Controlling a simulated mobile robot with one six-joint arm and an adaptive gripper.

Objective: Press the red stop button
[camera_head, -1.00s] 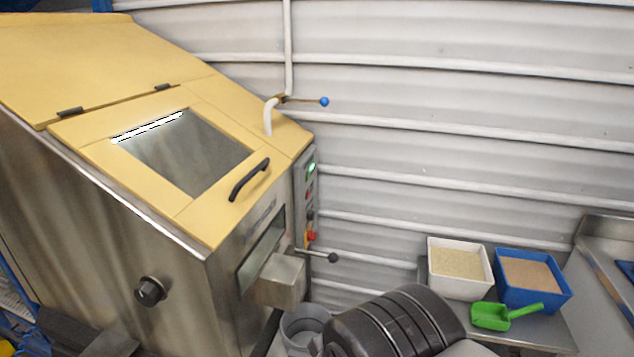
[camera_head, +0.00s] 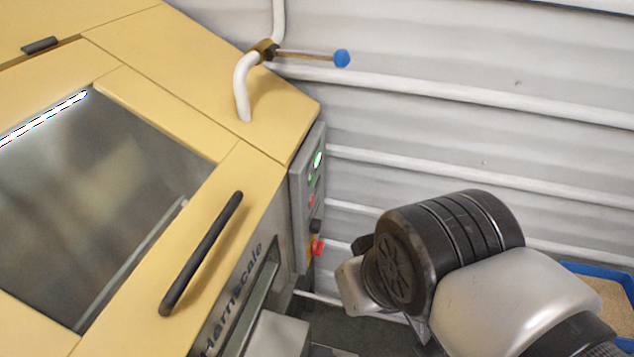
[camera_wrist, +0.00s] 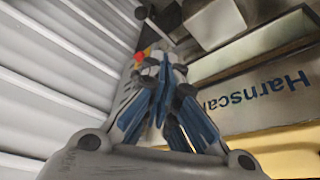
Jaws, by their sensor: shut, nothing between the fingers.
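The red stop button (camera_head: 318,247) sticks out low on the narrow grey control panel (camera_head: 308,185) at the machine's right edge, on a yellow base. It also shows in the wrist view (camera_wrist: 139,56), small, just left of the fingertips. My gripper (camera_wrist: 159,66) has dark blue fingers and is shut and empty. It points toward the panel side of the machine. I cannot tell the exact gap to the button. In the head view my wrist is to the right of the panel and the fingers are not clearly visible.
Above the button are a black knob (camera_head: 315,226), a small red button (camera_head: 311,202) and a green light (camera_head: 317,160). The black lid handle (camera_head: 202,253) is left of the panel. A corrugated wall (camera_head: 480,120) rises behind.

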